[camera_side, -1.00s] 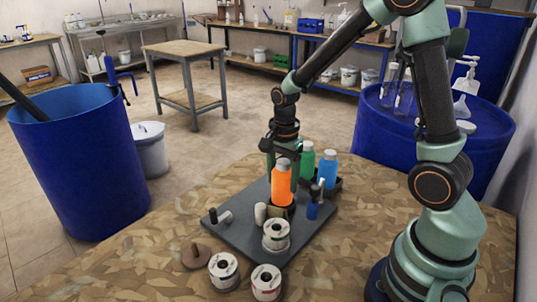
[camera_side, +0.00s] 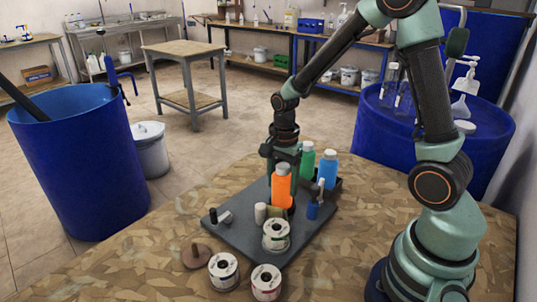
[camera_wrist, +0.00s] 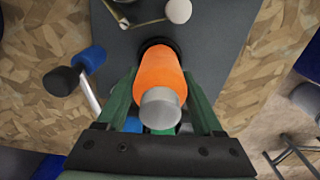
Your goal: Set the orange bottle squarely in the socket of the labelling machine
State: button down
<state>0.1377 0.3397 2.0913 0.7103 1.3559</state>
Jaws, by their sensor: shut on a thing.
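The orange bottle (camera_side: 281,189) with a grey cap stands roughly upright over the dark grey plate of the labelling machine (camera_side: 238,232). My gripper (camera_side: 281,180) is shut on it, coming from behind in the side view. In the wrist view the orange bottle (camera_wrist: 160,70) sits between the green fingers of my gripper (camera_wrist: 158,88), its cap towards the camera. A dark ring (camera_wrist: 155,42), which looks like the socket, shows around the bottle's far end. The bottle hides most of this ring, so I cannot tell whether its base is fully seated.
A green bottle (camera_side: 307,162) and a blue bottle (camera_side: 328,170) stand behind to the right. On the plate are a pale cylinder (camera_side: 260,213), a white-and-black roll (camera_side: 276,236) and a blue-handled part (camera_side: 313,209). Two more rolls (camera_side: 223,271) (camera_side: 266,282) lie in front.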

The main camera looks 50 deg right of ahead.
aim_at(283, 166)
jog(key=shift+f, duration=0.1)
dwell(0.3)
grip_release()
jog(key=shift+r, duration=3.8)
jog(key=s+a+r+n+t, duration=0.2)
jog(key=r+n, duration=0.3)
jog(key=n, duration=0.3)
jog(key=s+a+r+n+t, duration=0.3)
jog(key=s+r+n, duration=0.2)
jog(key=n, duration=0.4)
jog(key=shift+s+r+t, duration=0.25)
jog(key=shift+t, duration=0.05)
